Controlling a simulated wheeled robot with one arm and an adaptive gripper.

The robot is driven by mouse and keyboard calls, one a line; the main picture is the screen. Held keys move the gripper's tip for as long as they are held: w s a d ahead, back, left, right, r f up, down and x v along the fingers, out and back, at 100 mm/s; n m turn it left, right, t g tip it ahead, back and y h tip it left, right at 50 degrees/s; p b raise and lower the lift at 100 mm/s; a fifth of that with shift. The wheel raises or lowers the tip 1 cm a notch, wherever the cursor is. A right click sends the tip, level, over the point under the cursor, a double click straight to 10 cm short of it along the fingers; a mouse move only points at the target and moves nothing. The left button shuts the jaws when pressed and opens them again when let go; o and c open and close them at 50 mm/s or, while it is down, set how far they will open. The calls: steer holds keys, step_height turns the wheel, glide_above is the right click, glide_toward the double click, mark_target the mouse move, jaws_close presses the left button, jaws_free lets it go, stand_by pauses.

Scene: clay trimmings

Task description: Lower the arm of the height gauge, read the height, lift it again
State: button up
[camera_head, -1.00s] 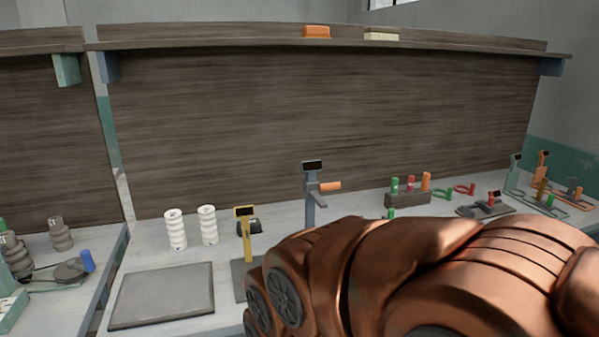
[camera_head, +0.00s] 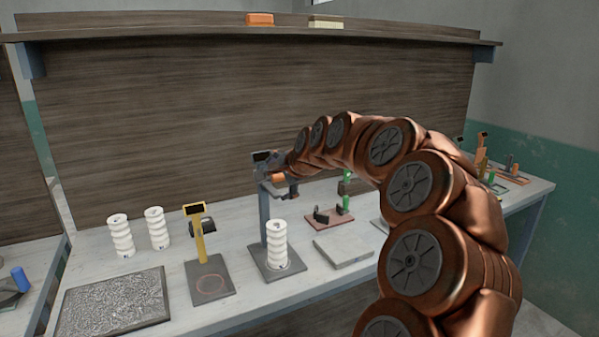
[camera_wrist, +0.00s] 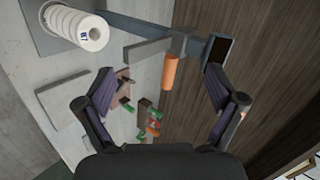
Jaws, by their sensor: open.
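The blue-grey height gauge (camera_head: 264,215) stands upright on its base plate on the bench. It has a dark display (camera_wrist: 218,52) and an orange handle (camera_wrist: 168,71) on its sliding arm (camera_wrist: 148,51). A white ridged piece (camera_head: 277,244) stands upright on the base plate, beside the post; in the wrist view (camera_wrist: 85,28) it is at upper left. I cannot tell the exact gap between arm and piece. My gripper (camera_wrist: 160,75) is open, with the orange handle showing between its fingers, apparently not touching. In the head view, my arm partly hides the gripper and handle.
A yellow gauge (camera_head: 199,235) and two white ridged pieces (camera_head: 120,236) stand to the left. A tray of trimmings (camera_head: 68,323) lies at front left. A flat grey slab (camera_head: 343,248) and a reddish stand (camera_head: 328,218) are at right. A board wall rises behind.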

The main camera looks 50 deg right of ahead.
steer(key=d+m+h, duration=0.1)
steer(key=d+m, duration=0.1)
steer(key=d, duration=0.5)
steer(key=shift+r+p+x, duration=0.25)
steer(key=shift+p+x, duration=0.85)
steer(key=shift+x, duration=3.75)
steer(key=shift+w, duration=0.2)
jaws_close()
steer(key=shift+f, duration=0.1)
